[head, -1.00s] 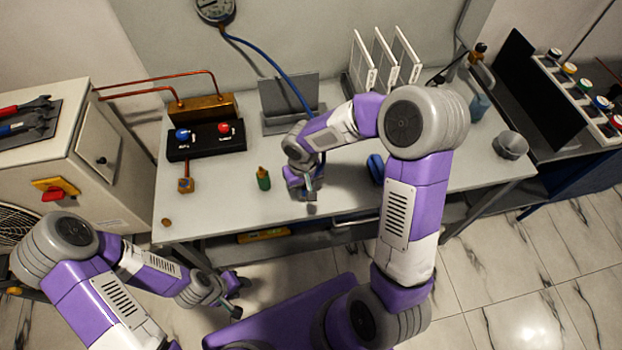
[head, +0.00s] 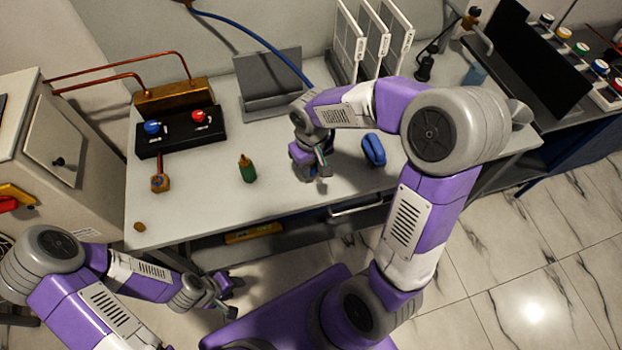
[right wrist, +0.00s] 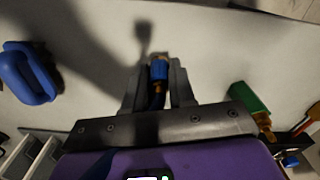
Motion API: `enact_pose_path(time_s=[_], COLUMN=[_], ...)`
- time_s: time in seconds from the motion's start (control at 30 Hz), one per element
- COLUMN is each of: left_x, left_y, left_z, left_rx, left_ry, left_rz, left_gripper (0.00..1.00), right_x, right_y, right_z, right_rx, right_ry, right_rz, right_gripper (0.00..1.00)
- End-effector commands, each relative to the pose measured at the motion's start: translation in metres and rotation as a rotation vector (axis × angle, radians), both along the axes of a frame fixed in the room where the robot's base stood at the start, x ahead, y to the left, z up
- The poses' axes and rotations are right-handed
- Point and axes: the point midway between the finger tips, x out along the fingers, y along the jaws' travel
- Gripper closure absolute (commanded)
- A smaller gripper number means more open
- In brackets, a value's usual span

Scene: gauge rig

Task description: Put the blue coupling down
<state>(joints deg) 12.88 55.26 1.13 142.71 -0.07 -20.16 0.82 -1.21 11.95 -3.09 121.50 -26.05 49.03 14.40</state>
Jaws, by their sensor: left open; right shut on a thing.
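The blue coupling (right wrist: 158,71) shows in the right wrist view between the two fingers of my right gripper (right wrist: 156,78). It has a brass-coloured end, and a dark blue hose runs back from it under the gripper. In the head view my right gripper (head: 320,172) is over the front middle of the bench, shut on the coupling, which is mostly hidden there by the gripper. The gap between coupling and bench top is hard to judge. My left gripper (head: 226,298) is open and empty, low in front of the bench.
A black valve block (head: 180,132), grey stand (head: 268,84) and white panels (head: 372,45) are behind. The front left is mostly clear.

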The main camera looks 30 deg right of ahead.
Motion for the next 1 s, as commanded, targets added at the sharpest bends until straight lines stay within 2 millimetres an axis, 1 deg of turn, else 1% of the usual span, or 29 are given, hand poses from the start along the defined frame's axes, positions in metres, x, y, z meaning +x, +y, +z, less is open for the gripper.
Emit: enact_pose_path(time_s=[0.2,0.3,0.4,0.6,0.77,0.8,0.93,1.0], left_x=[0.0,0.0,0.0,0.0,0.0,0.0,0.0,0.0], left_y=[0.0,0.0,0.0,0.0,0.0,0.0,0.0,0.0], left_z=[-0.013,-0.017,-0.017,-0.016,-0.021,-0.02,-0.019,-0.019], left_rx=[0.0,0.0,0.0,0.0,0.0,0.0,0.0,0.0], left_ry=[0.0,0.0,0.0,0.0,0.0,0.0,0.0,0.0], left_rz=[0.0,0.0,0.0,0.0,0.0,0.0,0.0,0.0], left_gripper=[0.57,0.57,0.57,0.57,0.57,0.57,0.57,0.57], right_x=[0.0,0.0,0.0,0.0,0.0,0.0,0.0,0.0], right_y=[0.0,0.0,0.0,0.0,0.0,0.0,0.0,0.0], right_z=[-0.037,-0.048,-0.051,-0.05,-0.055,-0.053,-0.053,-0.053], right_rx=[-0.001,0.0,0.0,0.0,0.0,0.0,0.0,0.0], right_ry=[0.003,0.002,0.0,-0.001,-0.001,-0.001,0.0,0.0], right_rz=[0.001,0.001,0.0,0.0,0.0,0.0,0.0,0.0], right_gripper=[1.0,1.0,1.0,1.0,1.0,0.7,0.5,0.5])
